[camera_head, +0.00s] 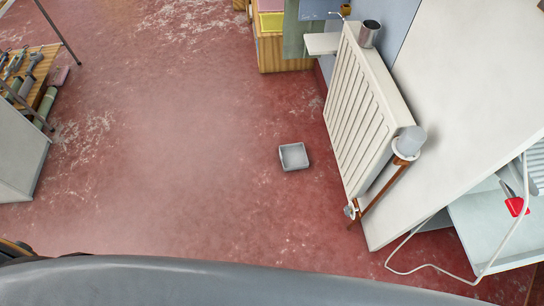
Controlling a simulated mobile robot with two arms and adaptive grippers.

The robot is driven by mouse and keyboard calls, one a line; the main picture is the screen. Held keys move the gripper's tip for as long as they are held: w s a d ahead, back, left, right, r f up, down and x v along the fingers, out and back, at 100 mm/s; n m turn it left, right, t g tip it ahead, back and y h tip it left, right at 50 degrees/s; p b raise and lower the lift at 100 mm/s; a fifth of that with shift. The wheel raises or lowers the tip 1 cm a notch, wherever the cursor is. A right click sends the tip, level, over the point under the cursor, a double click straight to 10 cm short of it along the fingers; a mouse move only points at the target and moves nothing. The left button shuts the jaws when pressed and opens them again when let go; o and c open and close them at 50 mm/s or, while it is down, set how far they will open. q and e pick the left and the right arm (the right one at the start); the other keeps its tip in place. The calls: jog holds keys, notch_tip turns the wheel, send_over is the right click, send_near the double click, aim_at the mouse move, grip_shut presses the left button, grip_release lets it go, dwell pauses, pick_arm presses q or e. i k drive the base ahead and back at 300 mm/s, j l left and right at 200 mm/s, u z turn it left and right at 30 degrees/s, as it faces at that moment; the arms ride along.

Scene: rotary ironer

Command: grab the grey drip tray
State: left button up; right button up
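The grey drip tray (294,157) is a small, shallow, square tray. It lies on the red floor in the middle of the head view, a little left of the white radiator and apart from it. It looks empty. Neither of my grippers can be made out in the view. A dark grey curved body fills the bottom edge.
The white ribbed radiator (356,115) stands right of the tray, with a copper pipe (378,192) and a metal cup (369,33). A white cable (425,267) trails on the floor at right. A wooden crate (284,55) stands behind.

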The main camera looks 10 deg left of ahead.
aim_at(294, 156)
jog(key=i+z, duration=0.1)
jog(key=z, duration=0.25)
jog(key=j+z, duration=0.1)
jog(key=z, duration=0.25)
jog(key=i+j+z, duration=0.1)
jog(key=z, duration=0.2)
jog(key=i+j+z, duration=0.25)
jog(key=j, duration=0.3)
jog(key=i+j+z, duration=0.1)
jog(key=j+z, duration=0.15)
jog(key=j, duration=0.3)
jog(key=i+j+z, duration=0.2)
jog(key=j, duration=0.4)
jog(key=j+z, duration=0.25)
jog(key=j, duration=0.35)
